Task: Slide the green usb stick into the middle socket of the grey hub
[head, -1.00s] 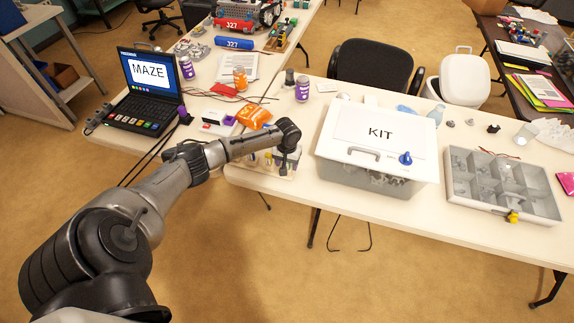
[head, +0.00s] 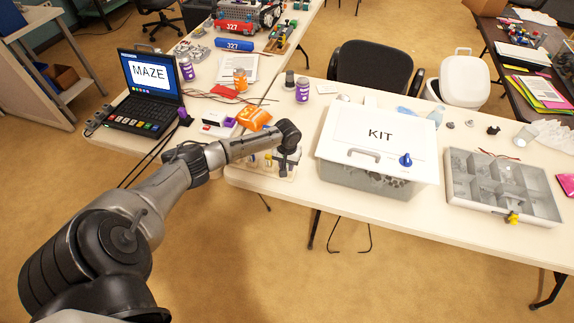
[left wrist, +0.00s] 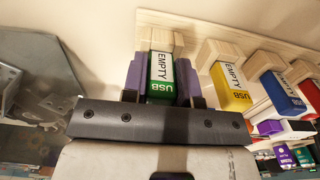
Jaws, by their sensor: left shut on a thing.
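My left gripper (head: 287,163) is at the near left corner of the right-hand table, at a small rack (head: 257,170). In the left wrist view its two purple-grey fingers are shut on the green usb stick (left wrist: 161,75), labelled EMPTY and USB. A pale wooden block (left wrist: 158,37) is at the stick's far end. I cannot tell whether the stick is still seated in it. A small dark grey piece (head: 97,119) lies by the laptop's left side; I cannot tell whether it is the grey hub. My right gripper is not in view.
A yellow stick (left wrist: 231,88) and a blue stick (left wrist: 284,94) stand beside the green one. The KIT box (head: 372,150) is right of the gripper. An orange packet (head: 253,118) lies behind it. The laptop (head: 148,90) stands on the left table.

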